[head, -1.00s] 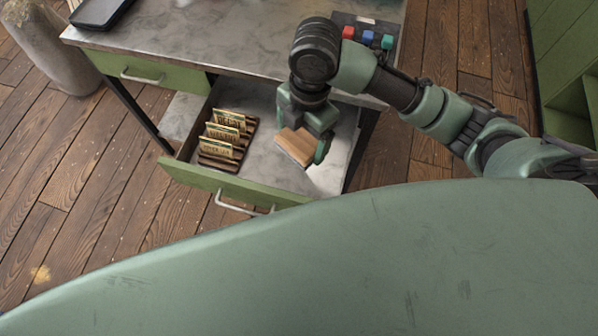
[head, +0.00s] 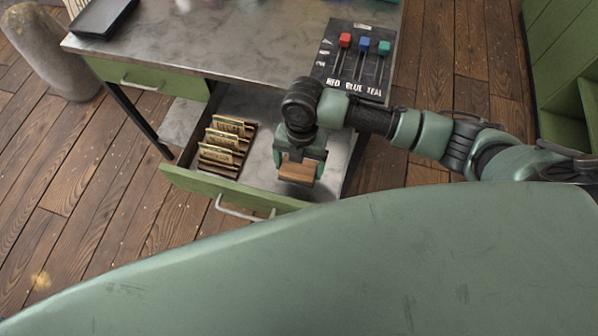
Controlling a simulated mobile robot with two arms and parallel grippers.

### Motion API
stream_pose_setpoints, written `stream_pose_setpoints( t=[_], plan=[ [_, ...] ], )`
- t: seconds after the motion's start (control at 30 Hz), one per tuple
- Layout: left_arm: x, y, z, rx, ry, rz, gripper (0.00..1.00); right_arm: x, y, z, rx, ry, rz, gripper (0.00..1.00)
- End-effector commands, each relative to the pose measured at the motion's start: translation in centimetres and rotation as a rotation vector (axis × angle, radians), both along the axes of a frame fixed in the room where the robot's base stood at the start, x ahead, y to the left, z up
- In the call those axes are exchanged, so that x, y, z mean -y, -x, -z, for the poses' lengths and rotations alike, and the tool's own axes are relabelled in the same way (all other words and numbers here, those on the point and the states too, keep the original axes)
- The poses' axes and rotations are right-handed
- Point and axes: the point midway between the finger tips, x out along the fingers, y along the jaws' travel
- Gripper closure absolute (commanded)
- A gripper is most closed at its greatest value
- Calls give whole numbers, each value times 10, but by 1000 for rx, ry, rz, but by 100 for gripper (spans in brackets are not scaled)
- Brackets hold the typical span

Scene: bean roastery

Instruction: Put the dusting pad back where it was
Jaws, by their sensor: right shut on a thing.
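The dusting pad (head: 297,173) shows as a small block with a brown wooden face. My right gripper (head: 300,165) is shut on it and holds it over the right part of the open drawer (head: 256,190). I cannot tell whether the pad touches the drawer floor. The gripper and wrist hide part of the drawer behind the pad. My left gripper is not in view.
A rack of labelled cards (head: 226,147) stands in the drawer's left part. A panel with red, blue and teal sliders (head: 355,62) lies on the marble-topped counter (head: 230,45). A dark tray (head: 102,17) sits at the counter's far left. A shut green drawer (head: 150,77) is at left.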

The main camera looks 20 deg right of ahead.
Motion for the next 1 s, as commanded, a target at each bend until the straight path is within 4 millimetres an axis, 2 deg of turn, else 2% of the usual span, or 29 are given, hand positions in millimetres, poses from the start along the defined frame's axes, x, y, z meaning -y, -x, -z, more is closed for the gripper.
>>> stream_pose_setpoints(
  t=[0.17, 0.4, 0.83, 0.87, 0.9, 1.0],
  plan=[
    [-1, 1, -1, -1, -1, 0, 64, -1, 0, 15, -1, -1, 0, 52],
    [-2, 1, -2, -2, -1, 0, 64, 0, 0, 49, -1, 0, 1, 52],
    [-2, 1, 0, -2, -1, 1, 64, 0, 0, 57, 1, -1, 0, 52],
    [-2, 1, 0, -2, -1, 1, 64, 0, 0, 56, 1, -1, 0, 9],
    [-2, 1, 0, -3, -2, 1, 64, 0, 0, 56, 1, -1, 0, 0],
    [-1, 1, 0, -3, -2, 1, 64, 0, 0, 56, 1, -1, 0, 0]
  ],
)
